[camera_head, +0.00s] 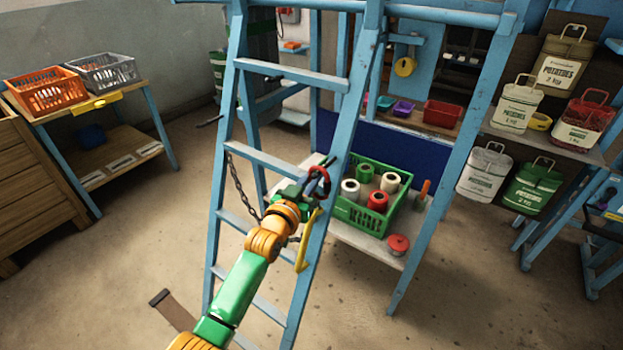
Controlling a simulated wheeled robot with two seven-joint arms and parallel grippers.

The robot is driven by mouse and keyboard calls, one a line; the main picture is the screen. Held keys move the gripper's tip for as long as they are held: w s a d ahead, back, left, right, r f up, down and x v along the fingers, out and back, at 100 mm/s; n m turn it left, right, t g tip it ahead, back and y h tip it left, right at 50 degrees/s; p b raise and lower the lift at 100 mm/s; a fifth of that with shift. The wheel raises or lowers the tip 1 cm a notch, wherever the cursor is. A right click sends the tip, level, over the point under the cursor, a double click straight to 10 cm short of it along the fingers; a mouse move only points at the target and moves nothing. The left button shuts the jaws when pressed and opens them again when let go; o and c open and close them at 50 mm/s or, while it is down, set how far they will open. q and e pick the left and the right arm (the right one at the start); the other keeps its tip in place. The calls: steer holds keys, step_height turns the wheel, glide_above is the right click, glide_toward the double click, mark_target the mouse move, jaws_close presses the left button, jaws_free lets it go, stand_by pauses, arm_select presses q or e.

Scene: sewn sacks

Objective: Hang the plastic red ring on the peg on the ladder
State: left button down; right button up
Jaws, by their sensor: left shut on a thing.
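The blue ladder (290,75) stands upright in the middle of the view. My left gripper (308,190) is in front of the ladder's right rail, about midway up the visible part. It is shut on the red ring (326,178), which shows as a small, dark red loop at the fingertips. A thin dark peg (209,122) sticks out from the ladder's left rail, to the upper left of the gripper. A small dark piece shows at the right rail just above the ring; I cannot tell whether it is another peg. My right gripper is not in view.
A chain (241,184) and a yellow hooked piece (303,250) hang by the ladder. Behind the right rail, a green crate (371,222) holds several spools. A table with orange (47,95) and grey baskets stands left.

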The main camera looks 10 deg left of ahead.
arm_select(q)
steer(key=c, duration=0.8)
jaws_free()
steer(key=shift+s+r+p, duration=0.15)
steer(key=shift+s+p, duration=0.15)
steer(key=shift+p, duration=0.25)
steer(key=s+p, duration=0.3)
steer(key=shift+s+a+r, duration=0.1)
steer(key=shift+s+a, duration=0.15)
steer(key=shift+a, duration=0.1)
steer(key=s+p, duration=0.2)
steer(key=s, duration=0.1)
steer(key=s+p, duration=0.1)
steer(key=shift+s+a+p, duration=0.35)
steer(key=shift+s+p, duration=0.05)
